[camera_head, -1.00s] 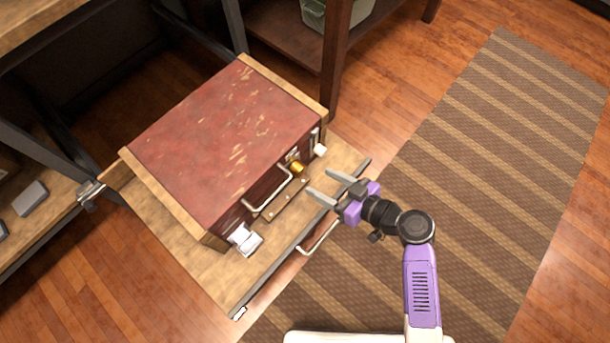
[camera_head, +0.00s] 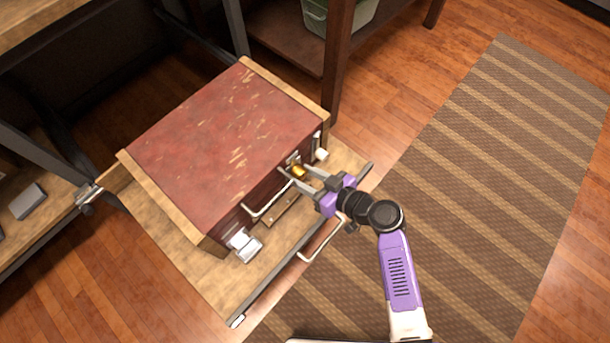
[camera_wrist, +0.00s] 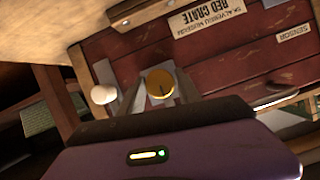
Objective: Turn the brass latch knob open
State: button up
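The brass latch knob (camera_head: 299,172) is on the front face of the red crate (camera_head: 225,135), near its right end. In the wrist view the round knob (camera_wrist: 160,83) sits on a grey plate, between the finger tips. My gripper (camera_head: 297,177) has its two fingers apart, one on either side of the knob. In the wrist view my gripper (camera_wrist: 160,98) also shows open around the knob. Whether a finger touches the knob I cannot tell.
A metal handle (camera_head: 268,198) juts from the crate's front left of the knob. A white knob (camera_wrist: 104,94) is close beside the fingers. The crate stands on a pulled-out wooden drawer or shelf (camera_head: 180,255). A striped rug (camera_head: 480,150) lies to the right.

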grip_shut()
jog(key=m+b, duration=0.1)
jog(key=m+g+y+b, duration=0.1)
jog(key=shift+w+d+f+m, duration=0.1)
jog(key=shift+f+m, duration=0.05)
jog(key=shift+m, duration=0.15)
jog(key=m+y+b, duration=0.1)
jog(key=m, duration=0.1)
jog(key=m+g+y+b, duration=0.1)
jog(key=m, duration=0.1)
jog(key=shift+g+b, duration=0.3)
jog(key=shift+b, duration=0.05)
jog(key=m+y+b, duration=0.1)
jog(key=m+y, duration=0.1)
jog(key=m, duration=0.1)
jog(key=shift+m+g+b, duration=0.3)
jog(key=shift+b, duration=0.1)
jog(key=shift+m+y+b, duration=0.6)
jog(key=shift+m+y, duration=0.1)
jog(key=shift+m, duration=1.3)
